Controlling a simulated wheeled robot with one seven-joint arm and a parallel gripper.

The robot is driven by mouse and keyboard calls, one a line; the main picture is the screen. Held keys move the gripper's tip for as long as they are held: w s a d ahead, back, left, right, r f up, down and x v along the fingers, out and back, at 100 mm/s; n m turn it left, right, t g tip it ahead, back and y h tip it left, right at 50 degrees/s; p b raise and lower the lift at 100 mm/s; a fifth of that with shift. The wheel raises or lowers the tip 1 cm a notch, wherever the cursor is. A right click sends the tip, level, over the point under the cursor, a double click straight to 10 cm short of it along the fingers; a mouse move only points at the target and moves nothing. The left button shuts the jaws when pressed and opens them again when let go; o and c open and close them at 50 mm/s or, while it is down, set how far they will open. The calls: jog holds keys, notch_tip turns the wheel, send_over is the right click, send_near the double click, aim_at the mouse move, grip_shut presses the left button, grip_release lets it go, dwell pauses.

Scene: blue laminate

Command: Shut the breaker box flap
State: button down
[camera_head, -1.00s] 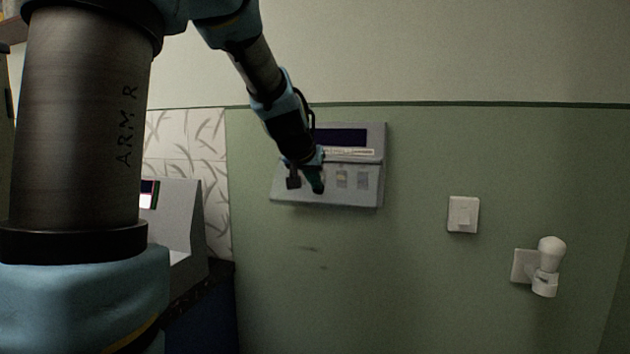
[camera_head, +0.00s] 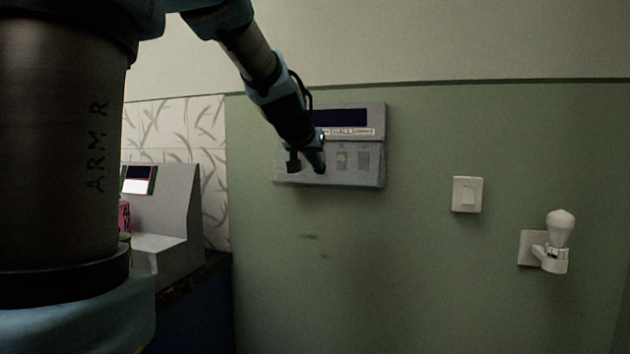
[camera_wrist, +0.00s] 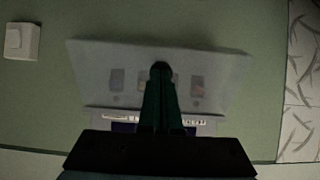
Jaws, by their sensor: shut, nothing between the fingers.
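The grey breaker box (camera_head: 378,118) is on the green wall, with a dark panel and a white label strip in its upper part. Its flap (camera_head: 374,170) is the lower pale grey panel with several small windows; it also shows in the wrist view (camera_wrist: 225,68), upside down. The flap's lower edge seems to stand out from the wall; how far is hard to tell. My gripper (camera_head: 308,166) is shut and empty, in front of the flap's left half. In the wrist view its fingertips (camera_wrist: 160,70) overlap the flap's middle; contact cannot be told. The fingers hide part of the flap.
A white switch (camera_head: 467,194) and a bulb in a wall holder (camera_head: 555,240) are on the wall to the right. At left, a grey machine (camera_head: 175,205) with a small screen stands on a dark counter (camera_head: 205,268). The wall below the box is clear.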

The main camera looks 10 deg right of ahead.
aim_at(321, 179)
jog(key=shift+w+d+f+t+h+b, duration=0.25)
jog(key=shift+f+t+b, duration=0.35)
jog(key=shift+b, duration=2.7)
jog(key=shift+w+d+f+t+h+b, duration=0.1)
jog(key=shift+w+f+t+h+b, duration=0.5)
jog(key=shift+b, duration=2.65)
jog(key=shift+w+d+f+t+h+b, duration=0.2)
jog(key=shift+f+b, duration=0.6)
jog(key=shift+b, duration=2.5)
jog(key=t+b, duration=0.1)
jog(key=b, duration=0.2)
jog(key=shift+d+f, duration=0.1)
jog(key=shift+f, duration=0.05)
jog(key=b, duration=0.3)
jog(key=shift+w+d+t+h, duration=0.15)
jog(key=shift+w+t+h, duration=0.1)
jog(key=shift+w+t, duration=0.15)
jog(key=shift+w+d+f+b, duration=0.25)
jog(key=shift+w+b, duration=0.15)
jog(key=shift+b, duration=0.95)
jog(key=shift+r, duration=0.1)
